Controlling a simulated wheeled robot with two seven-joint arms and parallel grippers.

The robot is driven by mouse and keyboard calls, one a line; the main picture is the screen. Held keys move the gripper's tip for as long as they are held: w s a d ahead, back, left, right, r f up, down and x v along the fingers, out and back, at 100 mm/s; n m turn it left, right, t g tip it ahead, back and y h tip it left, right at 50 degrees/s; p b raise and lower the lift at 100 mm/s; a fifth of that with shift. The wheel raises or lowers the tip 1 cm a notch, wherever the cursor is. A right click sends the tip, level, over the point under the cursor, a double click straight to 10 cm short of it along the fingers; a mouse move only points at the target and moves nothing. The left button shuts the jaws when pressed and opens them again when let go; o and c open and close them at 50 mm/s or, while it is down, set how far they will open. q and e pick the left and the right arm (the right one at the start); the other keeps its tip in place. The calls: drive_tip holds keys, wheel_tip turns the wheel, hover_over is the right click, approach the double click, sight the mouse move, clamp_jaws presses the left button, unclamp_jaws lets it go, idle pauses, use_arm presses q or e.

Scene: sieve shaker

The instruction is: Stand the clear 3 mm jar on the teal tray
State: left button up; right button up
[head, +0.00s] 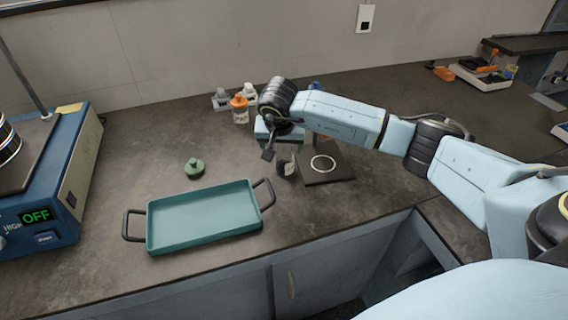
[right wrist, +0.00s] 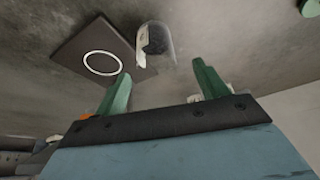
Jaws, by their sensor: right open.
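The teal tray (head: 160,240) lies empty on the dark bench, with a dark handle at each end. A small clear jar (head: 286,168) with dark contents and a pale label stands right of the tray's far right corner. It also shows in the right wrist view (right wrist: 156,42), ahead of the fingertips. I cannot read its label. My right gripper (head: 276,154) is open and close by the jar, partly hiding it in the head view. In the right wrist view the green fingers (right wrist: 160,72) are apart with nothing between them. My left gripper is not in view.
A dark square plate with a white ring (head: 327,177) lies right of the jar. A green knobbed object (head: 194,168) sits behind the tray. An orange-capped bottle (head: 240,110) and other small containers stand farther back. A blue machine reading OFF (head: 62,205) is at left.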

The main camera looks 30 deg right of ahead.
sight(284, 153)
drive_tip(key=x, duration=0.5)
drive_tip(key=shift+d+b, duration=0.25)
drive_tip(key=shift+b, duration=0.05)
drive_tip(key=shift+c, duration=0.2)
drive_tip(key=c, duration=1.1)
drive_tip(key=shift+c, duration=0.2)
drive_tip(key=shift+r, duration=0.1)
